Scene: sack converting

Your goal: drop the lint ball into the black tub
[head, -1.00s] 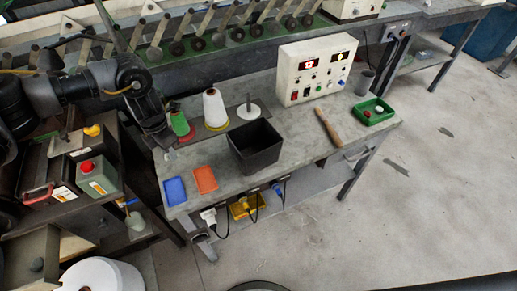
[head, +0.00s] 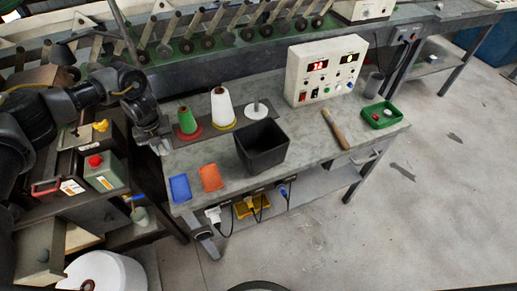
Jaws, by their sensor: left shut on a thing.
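The black tub (head: 262,158) stands upright and open-topped on the middle of the grey workbench; I see no lint in the part of its inside that shows. My left gripper (head: 161,148) is at the bench's left end, left of the tub and well apart from it. It is shut on a small pale grey thing, which looks like the lint ball; the fingers hide most of it. My right gripper is not in view.
Between gripper and tub stand a green cone (head: 186,121) and a white cone (head: 222,107), with a pale spindle (head: 257,109) behind the tub. A wooden stick (head: 335,129) and green tray (head: 380,116) lie right.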

